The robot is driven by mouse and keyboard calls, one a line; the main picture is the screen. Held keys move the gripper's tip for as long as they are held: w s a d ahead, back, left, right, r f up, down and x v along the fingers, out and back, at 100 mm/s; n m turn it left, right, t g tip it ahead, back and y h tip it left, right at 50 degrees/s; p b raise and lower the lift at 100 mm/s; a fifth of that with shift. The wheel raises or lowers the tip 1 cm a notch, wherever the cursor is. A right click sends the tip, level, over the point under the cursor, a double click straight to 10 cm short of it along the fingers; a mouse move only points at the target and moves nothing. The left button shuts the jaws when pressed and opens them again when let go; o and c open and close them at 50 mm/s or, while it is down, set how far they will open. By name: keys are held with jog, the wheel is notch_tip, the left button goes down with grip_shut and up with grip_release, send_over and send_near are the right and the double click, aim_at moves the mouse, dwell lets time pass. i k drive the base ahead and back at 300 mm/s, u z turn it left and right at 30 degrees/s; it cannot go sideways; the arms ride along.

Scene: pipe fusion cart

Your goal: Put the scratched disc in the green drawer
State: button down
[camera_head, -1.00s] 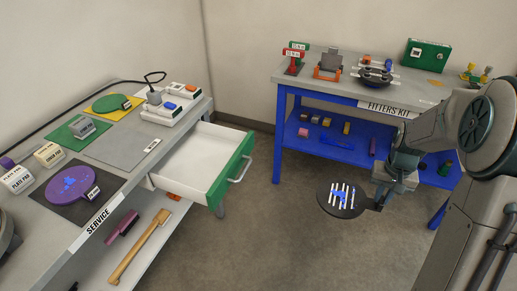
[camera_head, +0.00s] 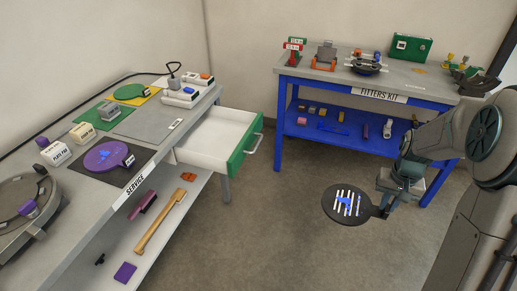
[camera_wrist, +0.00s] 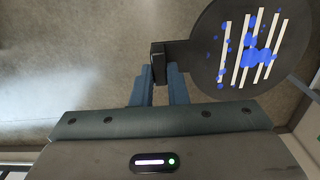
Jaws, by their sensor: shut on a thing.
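The scratched disc (camera_head: 350,205) is dark, with pale parallel stripes and blue splotches. My gripper (camera_head: 384,211) is shut on the disc's small dark side tab and holds it in the air over the floor. The wrist view shows the disc (camera_wrist: 215,50) at upper right, with the gripper's fingers (camera_wrist: 160,75) on the tab. The green drawer (camera_head: 243,147) stands pulled out of the service bench, left of the disc. Its pale inside (camera_head: 215,135) looks empty where I can see it.
The grey service bench (camera_head: 150,120) at left carries a purple disc (camera_head: 104,155), a green disc and blocks. The blue fitters kit bench (camera_head: 345,150) stands behind. Open floor lies between drawer and disc.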

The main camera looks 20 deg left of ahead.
aim_at(209, 139)
jog(key=k, duration=0.35)
jog(key=u, duration=1.45)
jog(key=i, duration=0.15)
jog(key=z, duration=0.15)
